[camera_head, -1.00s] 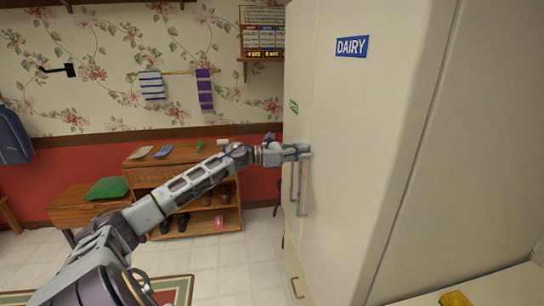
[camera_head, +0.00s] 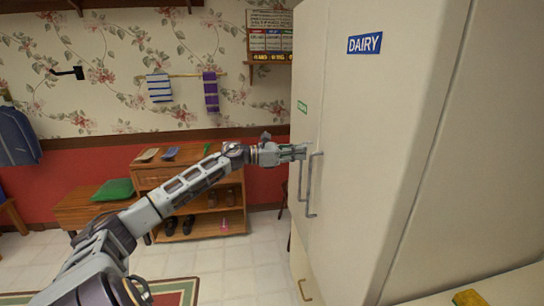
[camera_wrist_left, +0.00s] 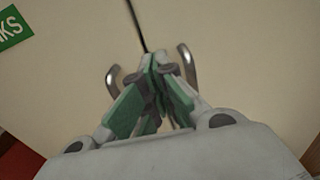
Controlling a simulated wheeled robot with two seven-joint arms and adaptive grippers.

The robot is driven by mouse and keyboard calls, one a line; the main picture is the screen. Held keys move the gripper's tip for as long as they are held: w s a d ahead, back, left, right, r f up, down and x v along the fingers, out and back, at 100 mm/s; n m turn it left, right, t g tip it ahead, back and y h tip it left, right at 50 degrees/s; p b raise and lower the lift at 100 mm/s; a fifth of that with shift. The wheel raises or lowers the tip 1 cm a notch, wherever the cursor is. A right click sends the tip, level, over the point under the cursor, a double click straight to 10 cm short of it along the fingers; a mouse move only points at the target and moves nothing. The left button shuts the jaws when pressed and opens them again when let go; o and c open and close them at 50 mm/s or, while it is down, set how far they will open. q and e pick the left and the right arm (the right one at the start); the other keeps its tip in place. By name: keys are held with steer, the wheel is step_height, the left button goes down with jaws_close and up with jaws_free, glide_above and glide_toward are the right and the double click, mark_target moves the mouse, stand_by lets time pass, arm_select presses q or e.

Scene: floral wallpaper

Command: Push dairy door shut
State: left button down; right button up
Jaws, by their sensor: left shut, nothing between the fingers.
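The dairy door (camera_head: 375,120) is a tall cream door with a blue DAIRY sign (camera_head: 364,43). Its grey bar handle (camera_head: 313,185) is near its left edge. A narrow dark seam separates it from the neighbouring door (camera_head: 308,70) with a green sign. I cannot tell if a slight gap is left. My left gripper (camera_head: 300,152) is shut and empty, at the doors' front near the handle tops. In the left wrist view its green-padded fingers (camera_wrist_left: 155,75) point at the seam (camera_wrist_left: 137,25), between the two handles; contact cannot be told. My right gripper is not in view.
A lower drawer with a brass-coloured handle (camera_head: 304,290) is below the doors. A wooden shelf unit (camera_head: 205,215) with shoes and a bench with a green cushion (camera_head: 113,190) stand behind my left arm.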

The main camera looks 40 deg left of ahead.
arm_select(q)
steer(key=b+v, duration=0.1)
steer(key=v, duration=0.8)
steer(key=shift+s+b, duration=0.25)
steer(key=shift+b, duration=0.1)
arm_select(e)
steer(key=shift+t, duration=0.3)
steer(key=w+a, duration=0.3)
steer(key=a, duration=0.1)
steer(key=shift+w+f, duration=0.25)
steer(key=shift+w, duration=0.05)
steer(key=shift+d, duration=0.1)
